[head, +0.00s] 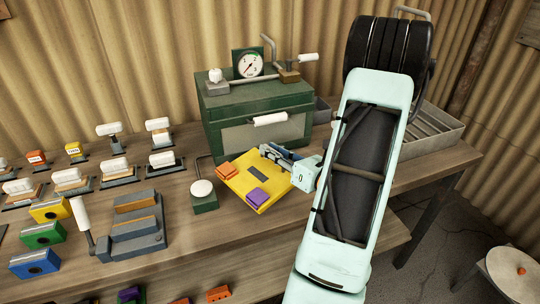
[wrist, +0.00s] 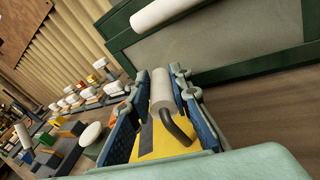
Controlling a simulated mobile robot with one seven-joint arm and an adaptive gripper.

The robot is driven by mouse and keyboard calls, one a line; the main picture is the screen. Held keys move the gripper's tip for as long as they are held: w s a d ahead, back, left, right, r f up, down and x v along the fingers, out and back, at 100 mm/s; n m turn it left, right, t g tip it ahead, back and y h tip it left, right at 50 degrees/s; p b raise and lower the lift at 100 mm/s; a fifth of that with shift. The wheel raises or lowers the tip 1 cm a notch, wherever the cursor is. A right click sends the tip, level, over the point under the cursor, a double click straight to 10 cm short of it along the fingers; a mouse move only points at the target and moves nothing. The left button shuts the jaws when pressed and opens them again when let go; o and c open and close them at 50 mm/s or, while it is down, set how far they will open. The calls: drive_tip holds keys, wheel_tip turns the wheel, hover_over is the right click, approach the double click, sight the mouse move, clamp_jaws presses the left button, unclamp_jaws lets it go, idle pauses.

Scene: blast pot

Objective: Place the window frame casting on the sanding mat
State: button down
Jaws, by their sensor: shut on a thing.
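My gripper (head: 273,153) is at the upper right edge of a yellow plate (head: 247,181) on the bench. In the wrist view its blue fingers (wrist: 160,82) are shut on a white cylindrical handle (wrist: 161,92) with a dark bent bracket. Yellow surface shows just beneath the handle; I cannot tell whether they are joined. An orange block (head: 227,170) and a purple block (head: 257,198) sit on the yellow plate. I cannot tell for certain which thing is the window frame casting or which is the sanding mat.
A green cabinet (head: 226,108) with a gauge stands close behind the plate. A small green stand with a white knob (head: 202,188) is to its left. Several white-handled tools and coloured blocks fill the bench's left. A grey tray (head: 430,135) is at right. Bare wood (head: 215,240) lies in front.

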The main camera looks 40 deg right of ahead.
drive_tip(key=shift+w+d+f+b, duration=0.35)
drive_tip(key=shift+w+d+f, duration=0.05)
drive_tip(key=shift+w+f, duration=0.1)
drive_tip(key=f, duration=0.1)
drive_tip(key=b, duration=0.1)
drive_tip(key=f+b, duration=0.1)
drive_tip(key=shift+w+d+f, duration=0.15)
drive_tip(key=shift+d+f, duration=0.1)
drive_tip(key=shift+f, duration=0.1)
drive_tip(key=shift+f+b, duration=0.3)
drive_tip(key=shift+f, duration=0.2)
drive_tip(key=c, duration=2.2)
unclamp_jaws()
drive_tip(key=shift+a+f, duration=0.1)
drive_tip(key=shift+f, duration=0.15)
drive_tip(key=o, duration=0.3)
drive_tip(key=shift+o, duration=0.7)
drive_tip(key=shift+r, duration=0.1)
